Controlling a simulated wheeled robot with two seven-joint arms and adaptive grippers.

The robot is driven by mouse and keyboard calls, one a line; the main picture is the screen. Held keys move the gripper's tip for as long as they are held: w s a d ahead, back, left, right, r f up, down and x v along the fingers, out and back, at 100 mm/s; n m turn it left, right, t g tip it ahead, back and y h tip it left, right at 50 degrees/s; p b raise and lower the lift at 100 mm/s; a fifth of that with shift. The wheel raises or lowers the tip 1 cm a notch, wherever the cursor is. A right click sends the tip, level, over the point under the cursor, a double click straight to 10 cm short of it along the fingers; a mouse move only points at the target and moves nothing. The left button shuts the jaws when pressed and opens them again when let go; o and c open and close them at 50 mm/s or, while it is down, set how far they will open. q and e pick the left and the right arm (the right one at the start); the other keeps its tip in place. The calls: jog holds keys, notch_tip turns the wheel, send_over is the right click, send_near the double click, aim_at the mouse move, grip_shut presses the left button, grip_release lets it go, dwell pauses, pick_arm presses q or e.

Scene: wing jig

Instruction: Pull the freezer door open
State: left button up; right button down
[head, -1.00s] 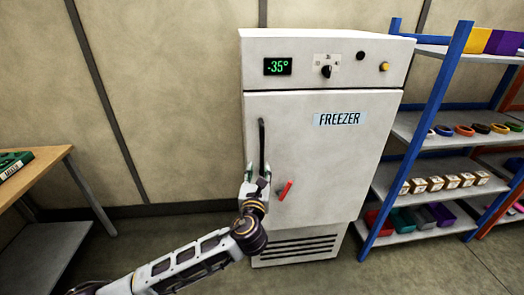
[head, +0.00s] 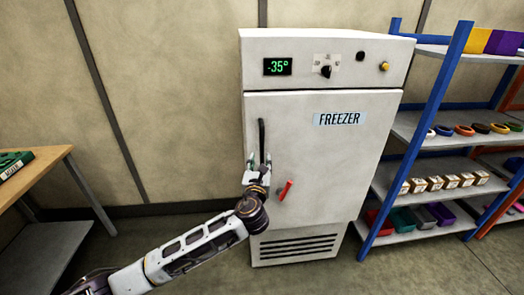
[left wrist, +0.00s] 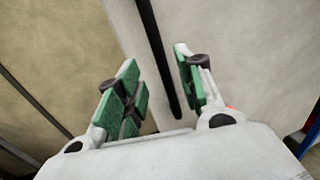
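The white freezer (head: 315,60) stands against the wall, and its door (head: 330,165) looks shut. A black vertical handle (head: 262,135) runs along the left side of the door; a red lever (head: 285,190) sits lower on the door. My left gripper (head: 260,160) is at the lower part of the handle with its fingers pointing up. In the left wrist view, the open gripper (left wrist: 157,65) has green pads, and the black handle (left wrist: 152,35) passes between the fingers, with a visible gap to the left pads. Contact with the right finger is unclear. My right gripper is out of view.
A blue-framed shelf rack (head: 433,120) with bins, rings and small boxes stands close to the freezer's right. A wooden table (head: 45,165) is at the left. The floor between table and freezer is clear apart from my left arm.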

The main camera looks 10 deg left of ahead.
aim_at(262, 151)
pick_arm(q)
jog(key=w, duration=0.3)
jog(key=shift+a, duration=0.2)
jog(key=shift+w+a, duration=0.1)
jog(key=shift+w, duration=1.05)
jog(key=shift+w+a, duration=0.1)
jog(key=shift+w, duration=0.9)
jog(key=shift+w+a, duration=0.1)
jog(key=shift+w, duration=0.35)
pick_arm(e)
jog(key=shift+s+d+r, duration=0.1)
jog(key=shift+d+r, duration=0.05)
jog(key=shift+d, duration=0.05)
pick_arm(q)
grip_shut()
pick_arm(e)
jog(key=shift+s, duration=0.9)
